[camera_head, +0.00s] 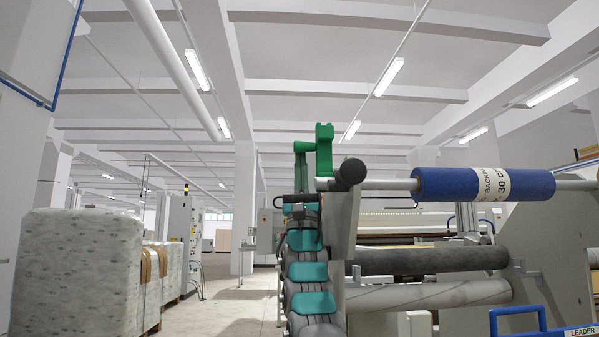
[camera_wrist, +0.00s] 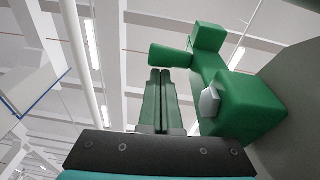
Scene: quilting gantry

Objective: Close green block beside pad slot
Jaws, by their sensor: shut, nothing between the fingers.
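The green block (camera_head: 324,150) stands upright at the top of the grey side frame, left of the shaft's black end knob. In the wrist view it is a large green block (camera_wrist: 245,110) with an arm rising to a squared end, and a short green bar (camera_wrist: 170,55) lies across just beyond my fingertips. That bar (camera_head: 304,147) also shows in the head view. My gripper (camera_wrist: 160,75) is shut and empty, its two fingers side by side, pointing up at the bar. I cannot tell whether they touch it. In the head view my gripper (camera_head: 301,170) is left of the block. I cannot make out the slot.
A blue roll (camera_head: 470,184) on a steel shaft (camera_head: 390,184) extends right from the black knob (camera_head: 352,172). Dark and grey rollers (camera_head: 430,260) lie below. A wrapped pale bale (camera_head: 75,270) stands at left. The aisle floor (camera_head: 240,305) is clear.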

